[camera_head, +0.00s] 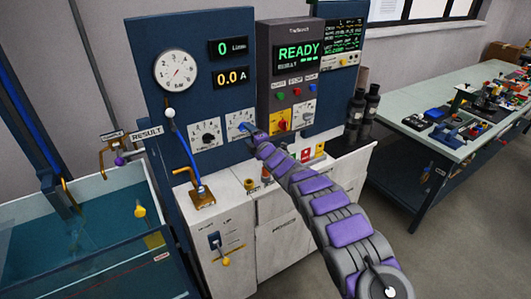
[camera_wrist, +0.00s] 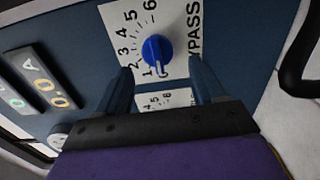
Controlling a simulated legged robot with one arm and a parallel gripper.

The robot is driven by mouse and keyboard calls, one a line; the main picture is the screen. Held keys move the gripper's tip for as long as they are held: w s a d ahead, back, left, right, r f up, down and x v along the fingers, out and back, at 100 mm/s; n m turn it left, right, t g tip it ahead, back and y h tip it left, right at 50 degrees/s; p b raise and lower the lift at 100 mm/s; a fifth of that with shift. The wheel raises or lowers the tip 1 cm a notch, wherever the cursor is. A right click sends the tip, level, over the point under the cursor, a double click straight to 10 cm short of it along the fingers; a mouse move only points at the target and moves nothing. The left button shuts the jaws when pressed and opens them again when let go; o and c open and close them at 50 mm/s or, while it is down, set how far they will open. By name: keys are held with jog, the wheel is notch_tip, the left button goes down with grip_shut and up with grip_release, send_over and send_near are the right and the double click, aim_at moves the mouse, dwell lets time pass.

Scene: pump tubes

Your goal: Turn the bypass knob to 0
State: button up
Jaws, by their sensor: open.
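The bypass knob is a blue round knob (camera_wrist: 157,49) on a white dial plate (camera_wrist: 122,21) marked with numbers and the letters "PASS". The plate appears sideways in the wrist view. A small white mark shows at the knob's lower edge, near the 1; I cannot tell exactly which value it points to. In the wrist view my gripper (camera_wrist: 160,68) is open, with one finger on each side below the knob and nothing between them. In the head view my gripper (camera_head: 256,137) is close to the bypass plate (camera_head: 238,122) and covers part of it; contact cannot be judged.
A second dial (camera_head: 205,133) sits left of the bypass plate. A pressure gauge (camera_head: 176,72) and displays reading 0 and 0.0 A are above. A grey box (camera_head: 297,60) shows READY, with a red knob (camera_head: 282,125) below. A water tank (camera_head: 90,240) stands at left.

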jog(key=p+v, duration=0.2)
jog(key=v, duration=0.9)
jog(key=shift+s+d, duration=0.25)
jog(key=shift+s, duration=0.05)
jog(key=shift+f, duration=0.15)
